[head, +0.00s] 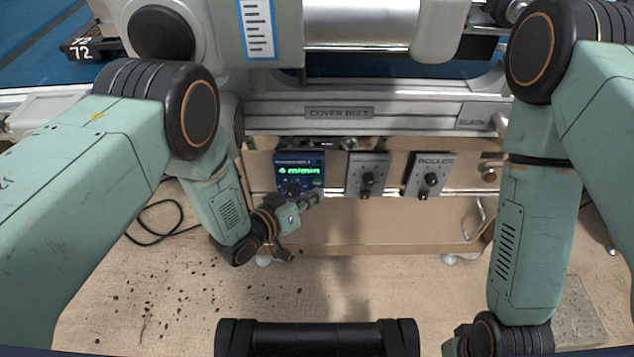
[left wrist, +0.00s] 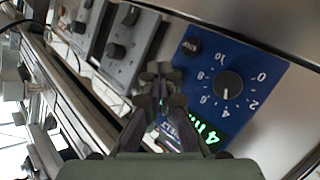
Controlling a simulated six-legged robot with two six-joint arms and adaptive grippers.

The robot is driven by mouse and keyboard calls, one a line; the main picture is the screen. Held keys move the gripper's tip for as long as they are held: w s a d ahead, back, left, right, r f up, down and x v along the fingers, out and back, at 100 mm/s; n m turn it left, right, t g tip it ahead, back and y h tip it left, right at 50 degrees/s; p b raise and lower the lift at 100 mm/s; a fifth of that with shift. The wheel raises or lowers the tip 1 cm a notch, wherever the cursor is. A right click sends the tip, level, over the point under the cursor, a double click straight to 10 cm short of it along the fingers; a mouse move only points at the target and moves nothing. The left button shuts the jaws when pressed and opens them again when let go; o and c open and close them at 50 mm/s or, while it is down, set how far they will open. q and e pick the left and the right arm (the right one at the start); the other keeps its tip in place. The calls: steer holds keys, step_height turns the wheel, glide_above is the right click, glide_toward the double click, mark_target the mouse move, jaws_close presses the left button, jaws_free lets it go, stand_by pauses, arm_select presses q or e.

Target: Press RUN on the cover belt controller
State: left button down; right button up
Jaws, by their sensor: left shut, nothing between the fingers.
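The cover belt controller (head: 287,160) is a blue box with a lit green display, on the front under the COVER BELT label. In the left wrist view its blue panel (left wrist: 246,103) appears turned, with a numbered dial (left wrist: 228,85) and a dark button (left wrist: 191,45) whose small lettering looks like RUN. My left gripper (head: 314,198) is shut and empty, just below and right of the controller in the head view. Its fingertips (left wrist: 160,72) show in front of the panel's edge, and its fingers partly hide the display. I cannot tell whether they touch the panel.
Two grey control boxes, one (head: 357,160) beside the controller and another (head: 443,163) farther right, carry black knobs. A metal rail (head: 420,112) runs above them. A black cable (head: 150,238) lies on the dirt-speckled floor at left.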

stand_by(0.6)
arm_select(q)
steer(key=shift+w, duration=0.4)
